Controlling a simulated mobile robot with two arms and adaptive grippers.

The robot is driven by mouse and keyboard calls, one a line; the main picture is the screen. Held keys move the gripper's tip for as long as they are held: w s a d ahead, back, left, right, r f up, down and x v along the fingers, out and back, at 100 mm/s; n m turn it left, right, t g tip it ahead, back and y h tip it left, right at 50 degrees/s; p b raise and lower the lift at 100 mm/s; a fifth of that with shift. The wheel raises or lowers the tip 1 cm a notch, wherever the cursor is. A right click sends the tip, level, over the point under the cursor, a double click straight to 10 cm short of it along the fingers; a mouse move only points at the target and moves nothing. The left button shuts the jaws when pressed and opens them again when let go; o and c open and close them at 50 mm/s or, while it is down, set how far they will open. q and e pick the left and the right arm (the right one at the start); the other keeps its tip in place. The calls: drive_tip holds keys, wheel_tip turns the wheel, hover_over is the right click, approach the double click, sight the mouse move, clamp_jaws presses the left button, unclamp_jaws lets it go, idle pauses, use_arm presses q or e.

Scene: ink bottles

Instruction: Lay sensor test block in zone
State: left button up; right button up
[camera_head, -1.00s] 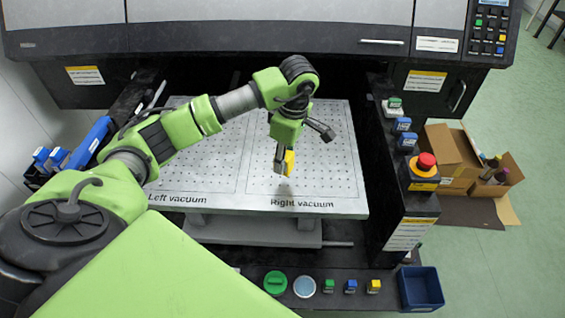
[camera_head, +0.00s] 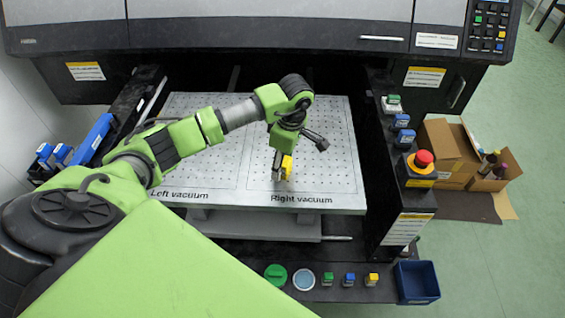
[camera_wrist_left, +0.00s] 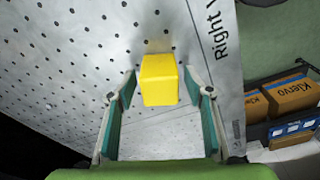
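The yellow sensor test block (camera_head: 287,168) is at the right vacuum zone (camera_head: 322,172) of the perforated plate. In the left wrist view the yellow block (camera_wrist_left: 160,80) stands between the fingertips with a narrow gap on each side. My left gripper (camera_head: 281,171) is low over the plate, its fingers open around the block. It also shows in the left wrist view (camera_wrist_left: 161,88). The block's underside is hidden, but it appears to rest on the plate. My right gripper is not in view.
The left vacuum zone (camera_head: 195,172) is bare. A red emergency button (camera_head: 423,159) and bottles stand on the right rail. Several small bottles, a green lid (camera_head: 276,275) and a blue bin (camera_head: 417,282) are on the front shelf. Cardboard boxes (camera_head: 449,150) lie on the floor at right.

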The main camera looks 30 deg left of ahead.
sight(287, 162)
use_arm(q)
drive_tip(key=shift+r, duration=0.1)
drive_tip(key=shift+r, duration=0.25)
drive_tip(key=r+b, duration=0.1)
drive_tip(key=r, duration=0.2)
drive_tip(key=r+b, duration=0.1)
drive_tip(key=r, duration=0.3)
drive_tip(key=d+r+b, duration=0.1)
drive_tip(key=r, duration=0.2)
drive_tip(key=shift+w+d+r, duration=0.1)
drive_tip(key=shift+r, duration=0.1)
drive_tip(key=shift+d+r, duration=0.1)
drive_tip(key=shift+r, duration=0.5)
